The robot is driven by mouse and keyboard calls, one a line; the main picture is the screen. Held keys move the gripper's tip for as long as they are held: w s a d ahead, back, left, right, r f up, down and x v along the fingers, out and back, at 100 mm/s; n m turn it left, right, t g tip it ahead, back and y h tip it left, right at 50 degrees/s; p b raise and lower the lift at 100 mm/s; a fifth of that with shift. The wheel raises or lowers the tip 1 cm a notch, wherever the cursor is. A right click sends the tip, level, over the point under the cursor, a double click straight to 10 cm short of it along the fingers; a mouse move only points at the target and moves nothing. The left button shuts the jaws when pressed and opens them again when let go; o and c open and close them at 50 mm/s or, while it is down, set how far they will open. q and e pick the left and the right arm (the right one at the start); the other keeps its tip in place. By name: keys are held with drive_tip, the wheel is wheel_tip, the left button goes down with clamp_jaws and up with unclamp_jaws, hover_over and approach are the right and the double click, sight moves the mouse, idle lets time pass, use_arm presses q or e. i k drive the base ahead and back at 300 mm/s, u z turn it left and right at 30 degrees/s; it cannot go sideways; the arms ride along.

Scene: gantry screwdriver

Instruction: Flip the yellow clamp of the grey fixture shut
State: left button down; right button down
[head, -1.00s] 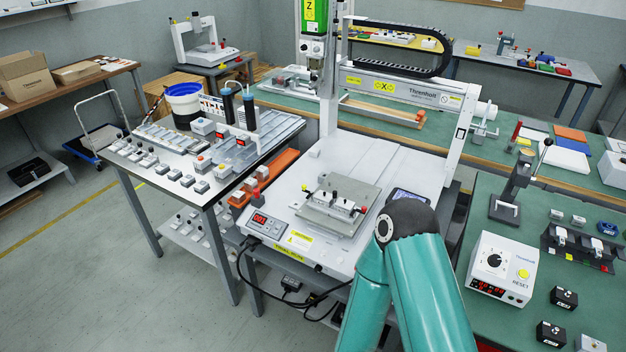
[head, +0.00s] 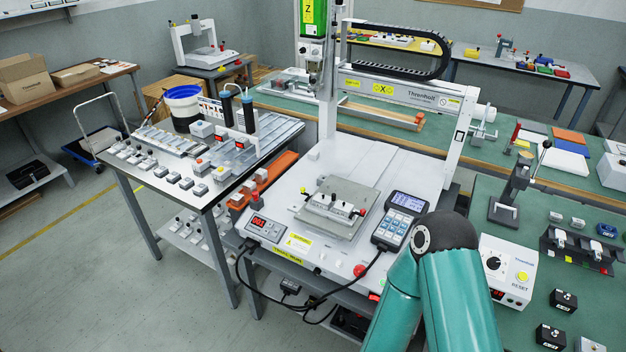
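The grey fixture (head: 333,207) sits on a square grey plate (head: 362,194) on the white bed of the gantry machine, near the middle of the head view. Neither gripper is in view.
A keypad pendant (head: 397,221) with a cable lies on the bed's right side. The display box (head: 266,227) is at the front left corner. The gantry upright (head: 457,150) stands behind right. A white control box (head: 507,268) is right of my arm. The bed behind the fixture is clear.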

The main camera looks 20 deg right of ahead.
sight(303, 189)
drive_tip(key=i, duration=1)
